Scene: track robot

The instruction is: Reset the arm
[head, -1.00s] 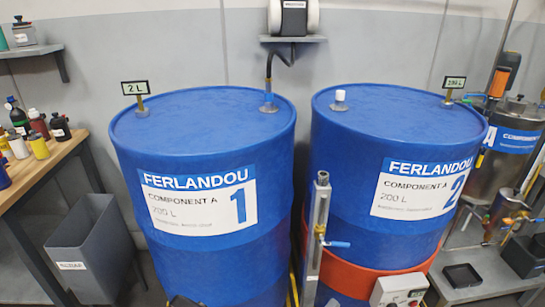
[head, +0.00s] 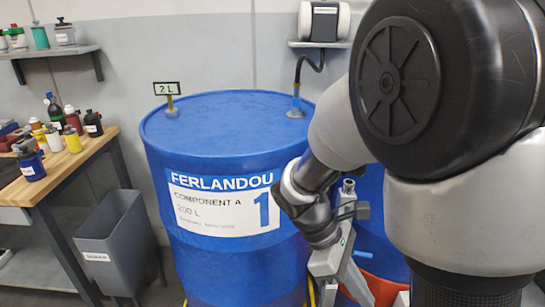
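My arm fills the right side of the head view, with its large dark joint close to the camera. My gripper (head: 326,268) is at the far end of the arm, low in front of the right edge of the blue drum labelled 1 (head: 215,255). It is beside the metal pipe (head: 347,190) with a blue valve handle (head: 365,256). I cannot tell whether the gripper touches the pipe, nor whether its fingers are open or shut. Most of the second blue drum (head: 370,205) is hidden behind my arm.
A wooden workbench (head: 75,165) with several bottles stands at the left. A grey bin (head: 112,245) stands between bench and drum. A wall shelf (head: 50,52) holds bottles. A hose (head: 299,72) runs from the drum top to a small shelf unit (head: 322,22).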

